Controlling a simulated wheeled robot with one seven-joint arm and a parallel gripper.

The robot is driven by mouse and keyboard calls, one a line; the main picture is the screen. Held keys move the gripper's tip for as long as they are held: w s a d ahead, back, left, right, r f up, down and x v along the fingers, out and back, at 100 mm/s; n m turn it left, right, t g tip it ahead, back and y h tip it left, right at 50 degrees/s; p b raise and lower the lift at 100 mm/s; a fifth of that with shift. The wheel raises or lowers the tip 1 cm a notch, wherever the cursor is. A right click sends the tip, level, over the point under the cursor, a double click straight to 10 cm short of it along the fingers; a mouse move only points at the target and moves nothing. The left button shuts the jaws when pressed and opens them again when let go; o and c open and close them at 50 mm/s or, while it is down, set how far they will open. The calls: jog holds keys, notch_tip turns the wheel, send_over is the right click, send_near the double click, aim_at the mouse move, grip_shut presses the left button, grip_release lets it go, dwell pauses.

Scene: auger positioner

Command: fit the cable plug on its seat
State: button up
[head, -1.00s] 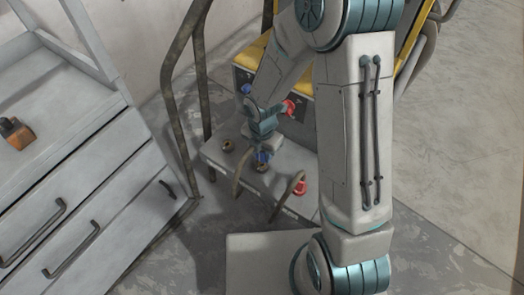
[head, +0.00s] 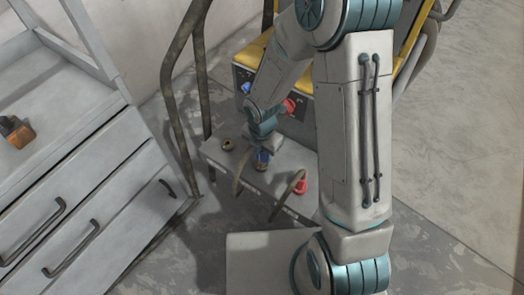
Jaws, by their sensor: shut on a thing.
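My gripper (head: 265,147) is small in the head view, pointing down over the grey shelf of the yellow-topped unit. It is shut on the blue cable plug (head: 262,156). The plug looks upright. A brass ring seat (head: 261,167) shows directly below it; I cannot tell whether the plug is in the seat or just above it. The plug's brown cable (head: 237,182) arches over the shelf's front edge. My fingers partly hide the plug's top.
Another brass ring (head: 228,145) is free on the shelf (head: 213,150), to the left. A red plug (head: 301,186) with its own cable sits to the right. Blue (head: 246,87) and red (head: 289,105) knobs are on the panel behind. A bent metal rail (head: 171,90) stands at left.

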jog(key=shift+f+b, duration=0.7)
jog(key=shift+f, duration=0.45)
jog(key=o, duration=1.2)
jog(key=shift+c, duration=0.2)
jog(key=shift+r, duration=0.15)
notch_tip(320, 180, up, 14)
jog(key=p, duration=0.5)
jog(key=shift+p, duration=0.35)
jog(key=shift+f, duration=0.2)
